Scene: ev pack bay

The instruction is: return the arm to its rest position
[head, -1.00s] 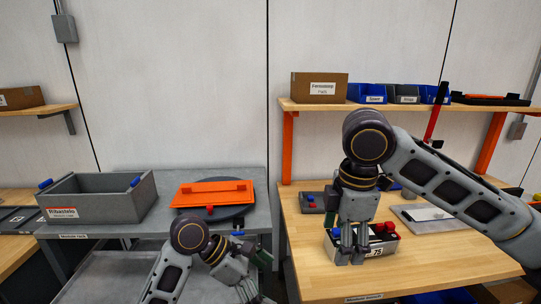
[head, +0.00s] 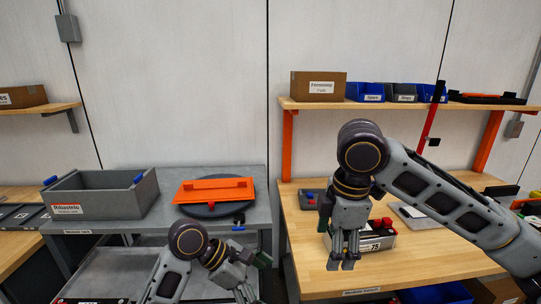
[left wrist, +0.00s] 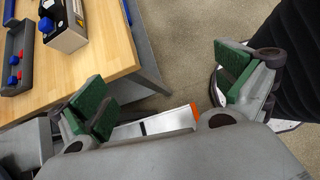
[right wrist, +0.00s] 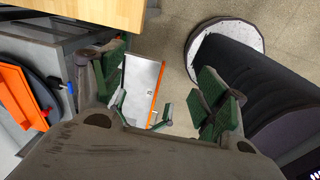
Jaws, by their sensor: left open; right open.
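My right arm reaches in from the right in the head view, bent at the elbow. My left arm is low at the bottom centre of the head view. Its gripper (head: 254,278) is in front of the grey cart, near the gap beside the bench. In the left wrist view its fingers (left wrist: 165,88) are wide apart and empty.
The wooden bench (head: 430,262) carries a small grey tray (head: 309,199) behind my right gripper. The grey cart (head: 150,226) holds a grey crate (head: 100,206) and an orange cover (head: 215,190) on a dark round plate. A shelf (head: 440,104) with bins runs above the bench.

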